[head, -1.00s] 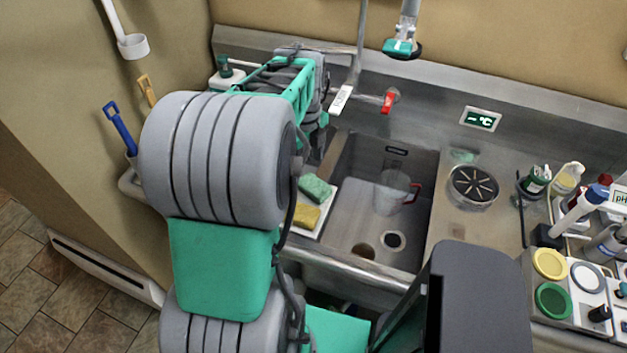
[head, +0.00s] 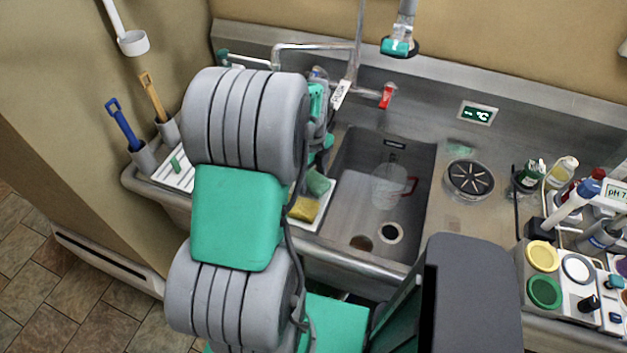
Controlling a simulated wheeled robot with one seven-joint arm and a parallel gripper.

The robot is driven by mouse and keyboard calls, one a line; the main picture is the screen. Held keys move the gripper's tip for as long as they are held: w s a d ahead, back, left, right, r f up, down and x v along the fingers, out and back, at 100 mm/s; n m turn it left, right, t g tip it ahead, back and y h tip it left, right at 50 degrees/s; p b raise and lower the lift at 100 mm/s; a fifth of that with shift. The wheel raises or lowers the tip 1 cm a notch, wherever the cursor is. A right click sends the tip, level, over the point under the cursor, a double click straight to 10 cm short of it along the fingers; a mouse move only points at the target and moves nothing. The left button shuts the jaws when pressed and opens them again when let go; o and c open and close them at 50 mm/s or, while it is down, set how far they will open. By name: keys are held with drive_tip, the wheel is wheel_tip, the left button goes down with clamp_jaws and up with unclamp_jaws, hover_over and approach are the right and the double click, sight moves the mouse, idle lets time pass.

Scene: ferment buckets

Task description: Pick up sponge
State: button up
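Two sponges sit on a white tray (head: 322,222) at the left edge of the sink basin. The green sponge (head: 318,183) is at the back, partly covered by my arm. The yellow sponge (head: 304,208) is in front of it, its left part close behind my arm in the picture. My arm's large grey and teal links block much of the view. Part of the arm's far end, likely near my gripper (head: 322,140), shows just behind the green sponge. Its fingers are hidden, so I cannot tell whether they are open or touch a sponge.
The sink basin (head: 350,205) holds a clear jug (head: 389,186) with a red handle. A faucet (head: 300,47) rises behind. A white rack (head: 172,180) and brush holders are at the left. Bottles and a jar tray (head: 530,265) crowd the right counter.

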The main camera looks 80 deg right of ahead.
sight(312, 177)
drive_tip(key=c, duration=1.1)
drive_tip(key=shift+r, duration=0.3)
drive_tip(key=shift+c, duration=0.2)
wheel_tip(312, 177, up, 2)
drive_tip(key=shift+r+b, duration=0.25)
drive_tip(key=shift+b, duration=0.1)
drive_tip(key=s+a+r+b, duration=0.3)
drive_tip(key=s+a+r, duration=0.4)
drive_tip(key=a+r, duration=0.3)
drive_tip(key=shift+a+b, duration=0.35)
drive_tip(key=shift+a, duration=0.7)
drive_tip(key=shift+s, duration=0.1)
